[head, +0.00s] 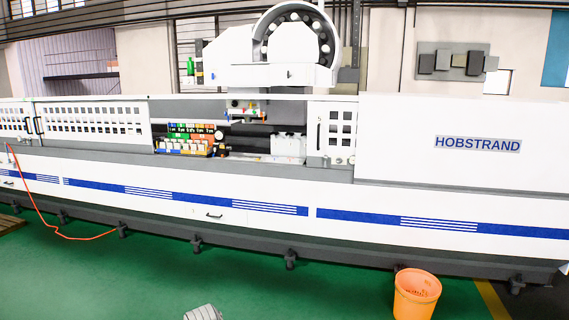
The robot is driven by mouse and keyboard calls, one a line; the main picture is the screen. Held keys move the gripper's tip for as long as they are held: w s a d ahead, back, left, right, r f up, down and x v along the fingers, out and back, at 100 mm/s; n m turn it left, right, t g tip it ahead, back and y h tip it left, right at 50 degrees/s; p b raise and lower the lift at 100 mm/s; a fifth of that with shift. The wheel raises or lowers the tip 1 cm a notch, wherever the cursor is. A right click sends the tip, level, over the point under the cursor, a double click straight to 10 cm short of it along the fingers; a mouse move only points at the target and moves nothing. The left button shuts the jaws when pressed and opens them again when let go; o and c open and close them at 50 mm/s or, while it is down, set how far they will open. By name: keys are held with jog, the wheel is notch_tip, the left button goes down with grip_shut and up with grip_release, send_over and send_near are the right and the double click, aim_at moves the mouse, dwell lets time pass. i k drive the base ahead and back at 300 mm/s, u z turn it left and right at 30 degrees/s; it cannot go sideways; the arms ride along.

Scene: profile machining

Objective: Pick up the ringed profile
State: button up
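I cannot make out a ringed profile in the head view. The open bay of the long white machine (250,185) holds colourful small bins (190,142) and a pale block (288,146), all small and far off. A grey, ridged piece (203,313) shows at the bottom edge, mostly cut off. I cannot tell what it is. My gripper's fingers are not in view.
An orange bucket (416,296) stands on the green floor (300,295) in front of the machine at right. An orange hose (45,217) hangs from the machine's left part onto the floor. The floor between hose and bucket is mostly clear.

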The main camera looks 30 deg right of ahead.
aim_at(287, 159)
jog(key=k, duration=0.4)
jog(key=z, duration=0.4)
jog(key=i, duration=0.75)
jog(key=z, duration=1)
jog(key=i, duration=0.7)
jog(key=z, duration=0.6)
jog(key=i, duration=1.5)
jog(key=u, duration=0.45)
jog(key=i, duration=0.75)
jog(key=u, duration=0.5)
jog(key=i, duration=0.5)
jog(key=u, duration=0.45)
